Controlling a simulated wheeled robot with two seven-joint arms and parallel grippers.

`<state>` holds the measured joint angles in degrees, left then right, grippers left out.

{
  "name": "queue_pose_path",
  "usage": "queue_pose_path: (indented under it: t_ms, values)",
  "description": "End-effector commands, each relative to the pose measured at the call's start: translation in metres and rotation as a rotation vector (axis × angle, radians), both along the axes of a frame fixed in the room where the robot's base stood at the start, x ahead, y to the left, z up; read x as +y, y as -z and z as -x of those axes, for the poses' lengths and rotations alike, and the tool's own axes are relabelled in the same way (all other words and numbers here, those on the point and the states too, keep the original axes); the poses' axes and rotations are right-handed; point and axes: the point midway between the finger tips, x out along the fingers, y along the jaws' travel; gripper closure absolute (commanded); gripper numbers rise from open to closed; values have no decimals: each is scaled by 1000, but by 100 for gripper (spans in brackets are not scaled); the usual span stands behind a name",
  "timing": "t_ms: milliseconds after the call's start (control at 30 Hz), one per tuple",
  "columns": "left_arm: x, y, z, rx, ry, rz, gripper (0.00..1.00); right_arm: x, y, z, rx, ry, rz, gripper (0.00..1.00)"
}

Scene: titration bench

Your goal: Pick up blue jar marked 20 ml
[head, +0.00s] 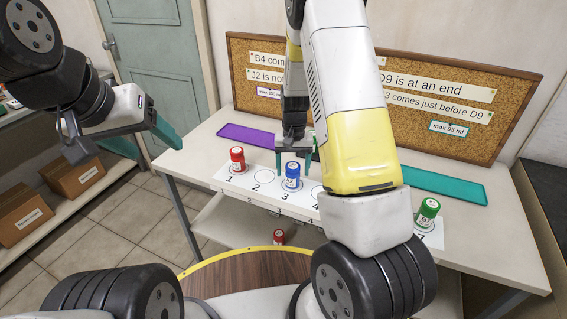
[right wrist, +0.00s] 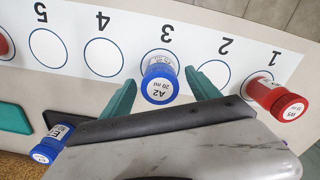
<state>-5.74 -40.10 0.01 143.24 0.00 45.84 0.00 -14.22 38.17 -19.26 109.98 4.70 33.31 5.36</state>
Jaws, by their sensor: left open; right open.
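The blue jar (head: 292,176) stands upright on the circle marked 3 of the white numbered strip. In the right wrist view its cap reads A2, 20 ml (right wrist: 160,86). My right gripper (head: 294,168) is open over the strip, reaching down at this jar. In the right wrist view its two teal fingers (right wrist: 160,92) are spread, one on each side of the jar, with small gaps visible. My left gripper (head: 122,140) is open and empty, off to the left of the table.
A red jar (head: 237,160) stands at circle 1 and a green jar (head: 428,212) near 7. Circle 2 is empty. Another blue jar (right wrist: 50,145) is behind the strip. My right arm hides part of the strip. Purple (head: 250,134) and teal (head: 447,185) trays lie at the back.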

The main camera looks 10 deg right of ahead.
Motion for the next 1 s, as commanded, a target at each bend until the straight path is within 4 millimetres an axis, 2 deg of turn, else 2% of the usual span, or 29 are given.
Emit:
queue_pose_path:
  t_ms: [100, 200, 467, 800, 1000]
  values:
    - [0, 0, 0, 0, 0, 0, 34, 1, 19, 2, 4, -1, 0, 30]
    - [0, 0, 0, 0, 0, 0, 34, 1, 28, 2, 1, -1, 0, 30]
    - [0, 0, 0, 0, 0, 0, 34, 1, 30, 1, 0, -1, -1, 30]
    - [0, 0, 0, 0, 0, 0, 34, 1, 29, 2, 0, -1, 0, 94]
    - [0, 0, 0, 0, 0, 0, 34, 1, 29, 1, 0, -1, 0, 95]
